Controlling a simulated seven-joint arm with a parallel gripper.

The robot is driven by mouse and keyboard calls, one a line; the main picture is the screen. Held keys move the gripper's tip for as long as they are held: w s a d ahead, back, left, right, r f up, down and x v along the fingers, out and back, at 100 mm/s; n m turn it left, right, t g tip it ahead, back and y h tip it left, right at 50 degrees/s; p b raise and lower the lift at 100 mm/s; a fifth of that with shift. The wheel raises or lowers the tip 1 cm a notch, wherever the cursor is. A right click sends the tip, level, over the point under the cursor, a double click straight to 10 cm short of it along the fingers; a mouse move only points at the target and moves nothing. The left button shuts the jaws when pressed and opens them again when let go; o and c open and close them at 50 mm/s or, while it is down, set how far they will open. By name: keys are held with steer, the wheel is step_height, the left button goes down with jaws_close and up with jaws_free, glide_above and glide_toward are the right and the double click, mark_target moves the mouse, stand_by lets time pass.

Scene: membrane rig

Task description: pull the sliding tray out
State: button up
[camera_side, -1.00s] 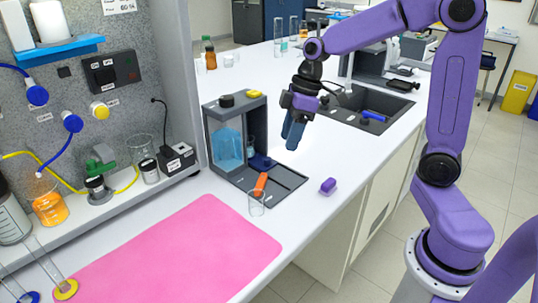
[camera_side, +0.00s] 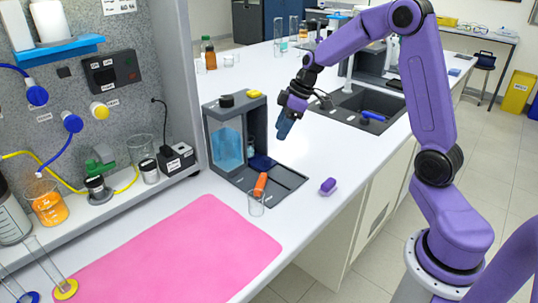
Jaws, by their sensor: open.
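The membrane rig (camera_side: 213,147) is a dark grey frame on the bench with a clear, blue-filled tank (camera_side: 228,148). A flat dark grey tray (camera_side: 287,180) extends from its foot toward the bench's front edge. An orange piece (camera_side: 260,184) lies on or is fixed to the tray; I cannot tell which. A clear glass beaker (camera_side: 257,204) stands at the tray's near corner and hides part of it. My gripper (camera_side: 283,129) is in the air to the right of the rig, above and apart from the tray, pointing down. It is open and holds nothing visible.
A purple block (camera_side: 328,186) lies on the bench right of the tray, near the front edge. A pink mat (camera_side: 180,255) covers the bench in front. A sink (camera_side: 362,103) lies behind my gripper. A wall panel with hoses and glassware (camera_side: 90,100) stands at left.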

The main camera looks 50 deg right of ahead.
mark_target(267, 158)
steer(key=x, duration=1)
steer(key=shift+a+f, duration=0.1)
steer(key=shift+f, duration=0.15)
